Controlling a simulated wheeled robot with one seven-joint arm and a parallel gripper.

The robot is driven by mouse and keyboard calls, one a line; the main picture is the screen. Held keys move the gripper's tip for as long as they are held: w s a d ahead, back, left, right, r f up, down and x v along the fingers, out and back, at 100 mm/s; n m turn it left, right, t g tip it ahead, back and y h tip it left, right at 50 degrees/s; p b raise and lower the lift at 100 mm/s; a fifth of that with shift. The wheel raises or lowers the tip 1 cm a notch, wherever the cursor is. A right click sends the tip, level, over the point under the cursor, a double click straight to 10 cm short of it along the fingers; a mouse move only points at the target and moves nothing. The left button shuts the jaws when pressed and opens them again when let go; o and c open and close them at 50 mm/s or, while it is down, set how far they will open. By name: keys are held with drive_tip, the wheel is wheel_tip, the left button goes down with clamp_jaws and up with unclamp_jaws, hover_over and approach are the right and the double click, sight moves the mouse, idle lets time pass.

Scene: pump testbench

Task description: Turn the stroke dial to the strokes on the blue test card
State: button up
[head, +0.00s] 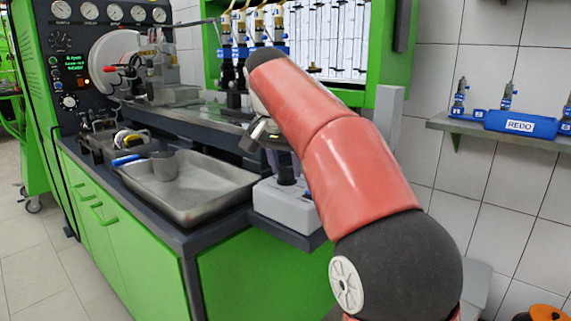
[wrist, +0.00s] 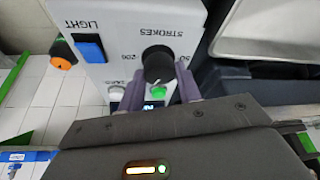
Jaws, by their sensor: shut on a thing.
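The stroke dial (wrist: 157,62) is a round black knob on a light panel in the wrist view, under the label STROKES, with the marks 200 and 50 at its sides. The panel appears upside down there. My gripper (wrist: 158,88) has its two purple-grey fingers on either side of the dial and is shut on it. Its pointer line is too small to read. A small display (wrist: 155,103) below the dial is partly covered by my gripper, and its digits are unreadable. I cannot make out the blue test card.
A green button (wrist: 158,90) sits close to the dial, between the fingers. In the head view a metal tray (head: 205,205) lies on the bench, and a blue REDO bin (head: 520,125) stands on a shelf.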

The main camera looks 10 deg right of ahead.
drive_tip(key=n+y, duration=0.1)
drive_tip(key=n, duration=0.2)
drive_tip(key=n+y, duration=0.1)
drive_tip(key=n, duration=0.1)
drive_tip(key=shift+d+n+t, duration=0.2)
drive_tip(key=shift+n+t, duration=0.2)
drive_tip(key=n+y, duration=0.2)
drive_tip(key=n, duration=0.3)
drive_tip(key=shift+d, duration=0.1)
idle(0.3)
drive_tip(key=o, duration=1)
drive_tip(key=shift+r, duration=0.1)
drive_tip(key=v, duration=0.7)
drive_tip(key=shift+r, duration=0.3)
